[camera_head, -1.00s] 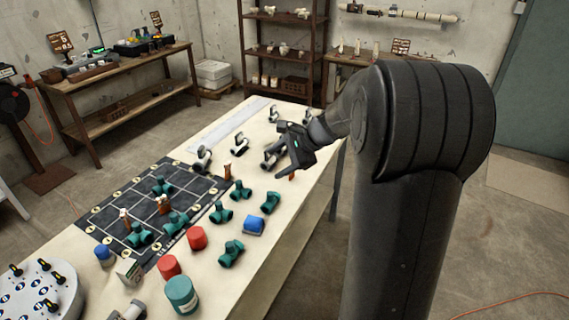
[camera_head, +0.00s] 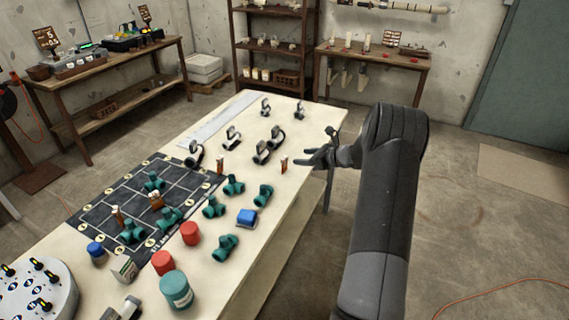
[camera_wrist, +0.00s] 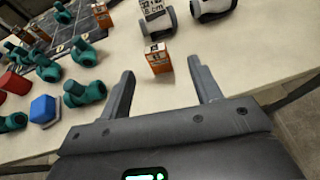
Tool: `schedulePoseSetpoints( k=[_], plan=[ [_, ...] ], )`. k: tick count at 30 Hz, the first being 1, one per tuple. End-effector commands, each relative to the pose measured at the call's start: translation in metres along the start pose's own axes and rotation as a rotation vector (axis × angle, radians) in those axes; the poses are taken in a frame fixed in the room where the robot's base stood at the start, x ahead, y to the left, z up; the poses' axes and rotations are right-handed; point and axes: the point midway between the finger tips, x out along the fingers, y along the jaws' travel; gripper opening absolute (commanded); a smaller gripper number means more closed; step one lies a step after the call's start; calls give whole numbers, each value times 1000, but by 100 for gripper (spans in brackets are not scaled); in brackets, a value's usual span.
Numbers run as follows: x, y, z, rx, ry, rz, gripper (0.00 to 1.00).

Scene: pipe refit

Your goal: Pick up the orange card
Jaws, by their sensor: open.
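A small orange card (camera_head: 284,165) with a pale top stands upright near the right edge of the cream table. In the wrist view the same card (camera_wrist: 158,60) stands just beyond the fingertips, about midway between them. My gripper (camera_head: 310,157) is open and empty, to the right of the card with its fingers pointing at it. In the wrist view my gripper (camera_wrist: 162,68) shows both fingers spread apart. A second orange card (camera_head: 221,165) stands farther left by the dark grid mat; it also shows in the wrist view (camera_wrist: 40,32).
Pipe clamps with pale labels (camera_head: 263,151) stand behind and left of the card. Teal pipe fittings (camera_head: 263,195), a blue cap (camera_head: 247,217) and red caps (camera_head: 190,233) lie nearer. The dark grid mat (camera_head: 103,204) is on the left. Bare table surrounds the card.

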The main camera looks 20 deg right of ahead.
Motion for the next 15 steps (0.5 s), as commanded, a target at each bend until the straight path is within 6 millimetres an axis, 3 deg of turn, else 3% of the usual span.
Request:
schedulePoseSetpoints(
  k=[6,15],
  plan=[
    [36,2,0,-2,0,3,58],
    [64,8,-3,-2,1,4,58]
  ],
)
